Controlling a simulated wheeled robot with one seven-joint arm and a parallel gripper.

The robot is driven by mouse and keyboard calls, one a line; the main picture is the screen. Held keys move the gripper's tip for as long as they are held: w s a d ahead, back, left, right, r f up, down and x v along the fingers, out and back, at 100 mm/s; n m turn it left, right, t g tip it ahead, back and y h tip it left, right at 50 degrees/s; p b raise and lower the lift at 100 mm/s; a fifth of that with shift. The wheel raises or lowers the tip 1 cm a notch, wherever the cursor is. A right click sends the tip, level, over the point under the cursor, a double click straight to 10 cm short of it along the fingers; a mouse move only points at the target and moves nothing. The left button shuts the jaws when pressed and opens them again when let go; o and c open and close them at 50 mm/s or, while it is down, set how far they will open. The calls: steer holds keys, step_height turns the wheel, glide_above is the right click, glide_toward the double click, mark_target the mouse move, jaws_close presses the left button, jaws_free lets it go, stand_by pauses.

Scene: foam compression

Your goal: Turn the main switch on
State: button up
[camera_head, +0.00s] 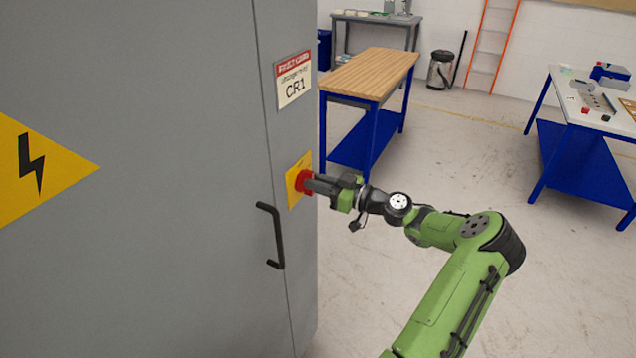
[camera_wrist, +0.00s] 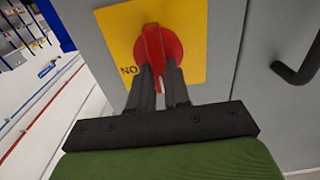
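The main switch is a red rotary knob (camera_head: 304,182) on a yellow plate (camera_head: 293,190) on the side of the grey cabinet (camera_head: 200,260). In the wrist view the red knob (camera_wrist: 158,45) sits on the yellow plate (camera_wrist: 195,20), with the letters "NO" partly visible to its left. My gripper (camera_head: 315,185) is at the knob. In the wrist view its two dark fingers (camera_wrist: 160,75) reach up to the knob, one on each side of its raised grip, and seem closed on it. The fingertips partly cover the knob's lower part.
A black door handle (camera_head: 272,236) juts from the cabinet below and left of the switch; it also shows in the wrist view (camera_wrist: 297,62). A wooden-topped blue workbench (camera_head: 372,72) stands behind. Another blue bench (camera_head: 585,160) is at the right. The floor between is clear.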

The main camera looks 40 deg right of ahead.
jaws_close()
steer(key=shift+w+d+f+m+p, duration=0.15)
steer(key=shift+m+p, duration=0.45)
steer(key=shift+m, duration=2.4)
steer(key=shift+s+d+f+m+p, duration=0.15)
steer(key=shift+m+p, duration=0.45)
steer(key=shift+m, duration=2.4)
steer(key=shift+w+d+f+m+p, duration=0.2)
steer(key=shift+m+p, duration=0.4)
steer(key=shift+m, duration=2.4)
steer(key=shift+f, duration=0.1)
steer(key=o, duration=0.7)
jaws_free()
